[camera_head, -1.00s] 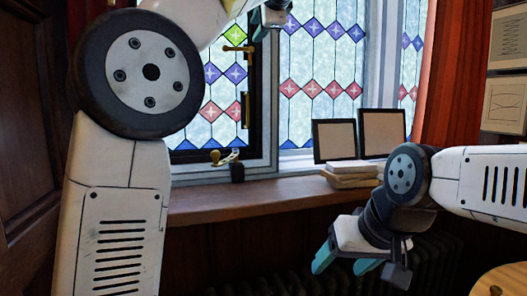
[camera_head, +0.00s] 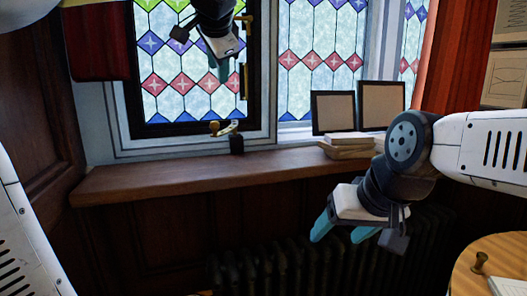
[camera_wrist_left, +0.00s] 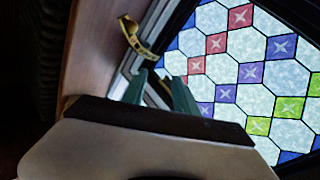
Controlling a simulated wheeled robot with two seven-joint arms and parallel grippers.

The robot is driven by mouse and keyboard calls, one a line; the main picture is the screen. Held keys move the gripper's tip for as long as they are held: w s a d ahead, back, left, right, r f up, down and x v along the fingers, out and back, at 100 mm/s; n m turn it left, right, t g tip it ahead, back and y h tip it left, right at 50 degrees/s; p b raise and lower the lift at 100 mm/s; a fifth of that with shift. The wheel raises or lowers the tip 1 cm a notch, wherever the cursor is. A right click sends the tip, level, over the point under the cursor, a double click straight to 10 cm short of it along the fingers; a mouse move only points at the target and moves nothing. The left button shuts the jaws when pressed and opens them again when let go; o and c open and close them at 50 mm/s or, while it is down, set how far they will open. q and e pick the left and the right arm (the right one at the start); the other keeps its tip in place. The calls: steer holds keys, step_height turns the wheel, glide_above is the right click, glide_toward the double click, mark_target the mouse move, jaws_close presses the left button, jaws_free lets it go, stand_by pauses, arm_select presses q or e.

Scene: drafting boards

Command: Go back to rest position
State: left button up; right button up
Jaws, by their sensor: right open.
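My left gripper (camera_head: 222,76) hangs at the top of the head view in front of the stained-glass window (camera_head: 178,62), fingers pointing down. In the left wrist view its two teal fingers (camera_wrist_left: 160,78) stand apart with nothing between them. A brass window handle (camera_head: 226,128) on a dark base is below it at the sill; it also shows beyond the fingertips in the left wrist view (camera_wrist_left: 136,40). My right gripper (camera_head: 340,236) is at the lower right of the head view, open and empty, fingers pointing down in front of the dark radiator.
A wooden sill (camera_head: 200,174) runs below the window. A radiator (camera_head: 285,262) is below. A round wooden table edge (camera_head: 480,262) is at the lower right.

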arm_select(q)
steer(key=s+a+f+n+g+h, duration=0.1)
steer(key=s+f+n, duration=0.4)
steer(key=s+f, duration=0.6)
steer(key=s+a+f+n+g+h, duration=0.2)
steer(key=s+f+n, duration=0.3)
steer(key=s+f, duration=0.6)
step_height(320, 180, down, 8)
steer(key=shift+s+a+r+g+h, duration=0.1)
steer(key=shift+s+a+g+h, duration=0.15)
steer(key=shift+g+h, duration=0.4)
